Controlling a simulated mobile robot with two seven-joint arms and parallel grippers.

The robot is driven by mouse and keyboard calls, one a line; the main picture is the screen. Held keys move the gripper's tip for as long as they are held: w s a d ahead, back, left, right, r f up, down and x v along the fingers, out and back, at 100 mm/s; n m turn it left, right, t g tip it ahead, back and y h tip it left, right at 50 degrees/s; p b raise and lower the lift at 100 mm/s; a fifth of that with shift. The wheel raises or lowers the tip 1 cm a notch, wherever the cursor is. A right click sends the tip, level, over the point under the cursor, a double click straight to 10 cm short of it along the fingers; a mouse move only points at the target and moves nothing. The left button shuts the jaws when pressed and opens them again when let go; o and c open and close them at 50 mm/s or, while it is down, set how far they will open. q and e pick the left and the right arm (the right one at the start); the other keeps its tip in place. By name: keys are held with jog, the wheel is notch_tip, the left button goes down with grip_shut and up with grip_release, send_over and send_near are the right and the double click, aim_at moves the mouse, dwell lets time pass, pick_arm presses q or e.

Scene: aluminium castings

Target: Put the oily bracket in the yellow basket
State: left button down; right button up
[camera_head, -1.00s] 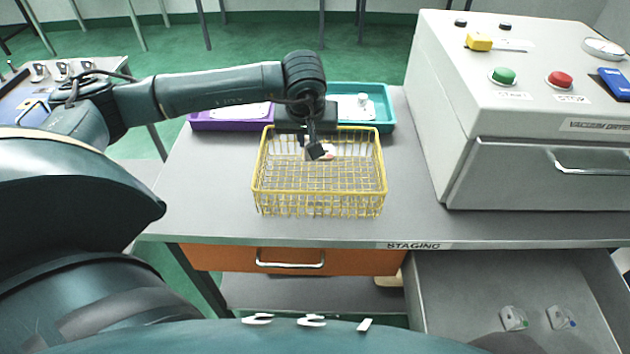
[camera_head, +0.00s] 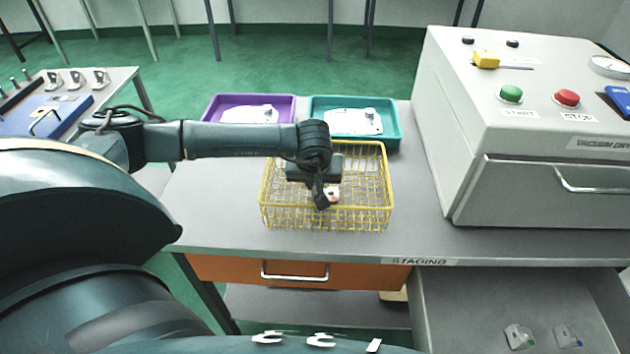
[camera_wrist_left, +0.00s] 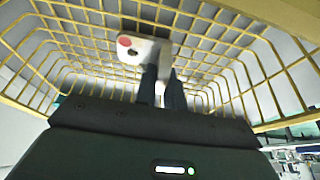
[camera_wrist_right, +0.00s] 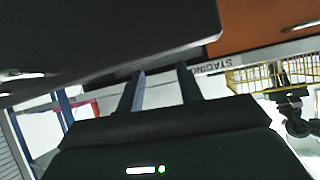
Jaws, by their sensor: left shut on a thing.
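The yellow wire basket (camera_head: 375,215) stands on the staging table; its wires also fill the left wrist view (camera_wrist_left: 70,75). My left gripper (camera_head: 322,198) is over and within the basket's outline, pointing down. It is shut on a pale bracket with a red spot (camera_wrist_left: 133,50), which shows in the head view (camera_head: 334,192) only as a small pale patch beside the fingers. I cannot tell whether the bracket touches the basket floor, nor whether it is oily. My right gripper (camera_wrist_right: 158,88) has its fingers apart with nothing between them; the head view does not show it.
Behind the basket are a purple tray (camera_head: 212,112) and a teal tray (camera_head: 394,138), each holding pale castings. The grey vacuum dryer (camera_head: 480,130) stands right. Two castings (camera_head: 520,336) lie in an open drawer (camera_head: 455,295). A left-hand table (camera_head: 125,78) holds several parts.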

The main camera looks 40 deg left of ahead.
pick_arm(q)
jog(key=c, duration=1.5)
grip_release()
jog(key=shift+r+p, duration=0.25)
jog(key=shift+p, duration=0.15)
jog(key=shift+s+r, duration=0.15)
jog(key=shift+r, duration=0.2)
jog(key=v, duration=0.6)
jog(key=shift+r+b, duration=0.25)
jog(key=shift+b, duration=0.15)
jog(key=shift+s+d, duration=0.1)
jog(key=shift+d, duration=0.05)
